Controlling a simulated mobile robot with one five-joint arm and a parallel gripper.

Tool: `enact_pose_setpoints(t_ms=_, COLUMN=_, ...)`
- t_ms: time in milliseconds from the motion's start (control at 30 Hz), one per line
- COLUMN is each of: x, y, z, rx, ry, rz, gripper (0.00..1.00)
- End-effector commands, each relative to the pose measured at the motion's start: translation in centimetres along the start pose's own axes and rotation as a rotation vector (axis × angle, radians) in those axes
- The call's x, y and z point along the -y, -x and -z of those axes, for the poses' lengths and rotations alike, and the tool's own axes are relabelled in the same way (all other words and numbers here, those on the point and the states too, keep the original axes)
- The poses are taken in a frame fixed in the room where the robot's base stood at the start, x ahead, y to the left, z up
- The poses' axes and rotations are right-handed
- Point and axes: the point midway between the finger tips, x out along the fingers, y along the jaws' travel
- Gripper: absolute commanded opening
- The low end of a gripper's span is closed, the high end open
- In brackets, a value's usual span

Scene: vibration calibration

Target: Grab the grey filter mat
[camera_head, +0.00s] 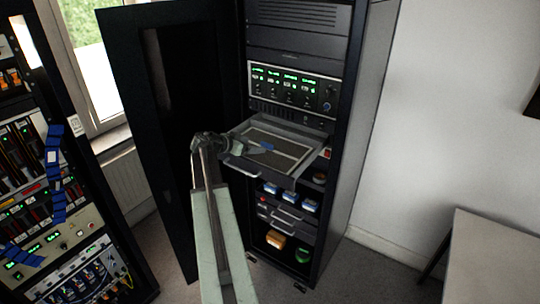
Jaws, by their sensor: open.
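The grey filter mat (283,152) appears as a flat panel with a lighter border. It lies in the pulled-out tray (289,181) of the black rack cabinet. My gripper (258,149) reaches in from the left, over the left part of the tray. It is open, with nothing seen between its fingers. A small blue patch shows at its tip; I cannot tell whether it belongs to the mat or the gripper. The gripper hides the mat's left part, and I cannot tell whether they touch.
The cabinet's open black door (152,90) stands left of my arm. A panel with green displays (290,85) sits above the tray. Blue-and-white items (290,197) and drawers (285,217) are below. Another rack (50,200) stands far left, a table (495,250) at right.

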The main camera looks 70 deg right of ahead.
Motion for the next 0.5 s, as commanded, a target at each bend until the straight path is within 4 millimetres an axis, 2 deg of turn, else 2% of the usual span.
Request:
enact_pose_setpoints(t_ms=67, x=0.2, y=-0.1, z=-0.1, rx=0.001, ry=0.002, rz=0.004, gripper=0.85)
enact_pose_setpoints(t_ms=233, x=0.7, y=-1.8, z=-0.4, rx=0.001, ry=0.005, rz=0.011, gripper=0.85)
enact_pose_setpoints(t_ms=367, x=0.8, y=-1.9, z=-0.3, rx=0.002, ry=0.007, rz=0.014, gripper=0.85)
enact_pose_setpoints(t_ms=500, x=1.0, y=-3.4, z=-0.2, rx=0.002, ry=0.007, rz=0.014, gripper=0.85)
